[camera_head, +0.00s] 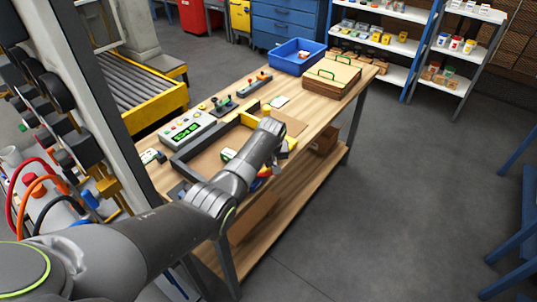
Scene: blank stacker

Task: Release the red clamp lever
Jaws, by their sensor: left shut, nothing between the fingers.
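A wooden workbench (318,112) holds a dark-framed fixture tray (190,168) with a yellow bar at its far corner. My left arm reaches in from the lower left over the near right part of this tray. My left gripper (281,151) is at the bench's right edge, mostly hidden by my own wrist. It is shut, with nothing seen held. A small red part (264,172) shows just beside my forearm, low at the bench edge. I cannot tell whether it is the clamp lever, or whether the gripper touches it. My right gripper is out of view.
A control box with a green display (187,130) stands left of the tray. A blue bin (297,57) and a brown box with green handles (333,76) stand at the far end. The floor right of the bench is clear.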

